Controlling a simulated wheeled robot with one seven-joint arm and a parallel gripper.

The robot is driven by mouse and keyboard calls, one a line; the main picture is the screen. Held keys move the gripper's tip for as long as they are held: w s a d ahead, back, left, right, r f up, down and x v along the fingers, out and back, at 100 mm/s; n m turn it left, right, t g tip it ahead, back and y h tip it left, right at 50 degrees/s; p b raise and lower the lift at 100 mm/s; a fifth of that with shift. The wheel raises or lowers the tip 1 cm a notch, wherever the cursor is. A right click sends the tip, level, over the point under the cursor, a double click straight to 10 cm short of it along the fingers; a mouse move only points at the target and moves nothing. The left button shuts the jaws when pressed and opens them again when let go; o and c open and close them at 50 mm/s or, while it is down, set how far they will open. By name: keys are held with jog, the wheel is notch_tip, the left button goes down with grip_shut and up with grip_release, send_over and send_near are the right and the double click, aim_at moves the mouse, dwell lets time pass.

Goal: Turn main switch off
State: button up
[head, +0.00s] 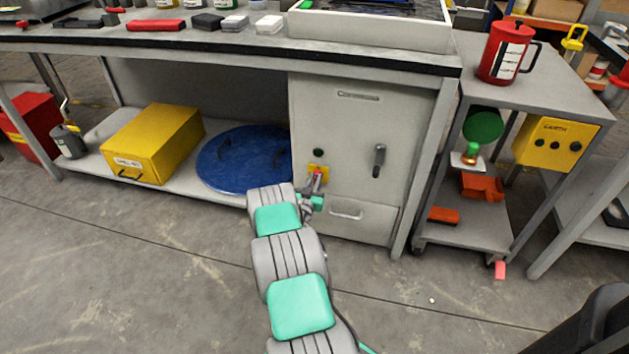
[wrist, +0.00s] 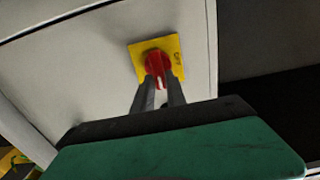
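The main switch (head: 317,178) is a red rotary handle on a yellow square plate, on the front of the grey cabinet (head: 350,120) under the bench. In the wrist view the red handle (wrist: 158,64) sits in the middle of its yellow plate (wrist: 174,46), with a white mark at its lower end. My gripper (wrist: 164,78) reaches up to the switch, one dark finger on each side of the handle's lower part. Whether the fingers press on the handle cannot be made out. In the head view my gripper (head: 316,186) is small and partly hides the plate.
A black latch handle (head: 379,160) is on the cabinet to the right of the switch, with a drawer pull (head: 346,214) below. A blue round lid (head: 235,160) and a yellow box (head: 152,143) lie on the low shelf to the left. A trolley (head: 470,215) stands to the right.

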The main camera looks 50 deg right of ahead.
grip_shut()
jog(key=shift+w+n+b, duration=0.1)
jog(key=shift+n+b, duration=0.3)
jog(key=shift+n, duration=0.1)
jog(key=n+b, duration=0.2)
jog(key=n, duration=0.3)
jog(key=w+f+n+b, duration=0.1)
jog(key=n+b, duration=0.2)
jog(key=n, duration=0.3)
jog(key=n+b, duration=0.2)
jog(key=n, duration=0.3)
jog(key=shift+w+a+f+n, duration=0.2)
jog(key=shift+a+f+n, duration=0.1)
jog(key=shift+n, duration=0.1)
jog(key=shift+b, duration=0.3)
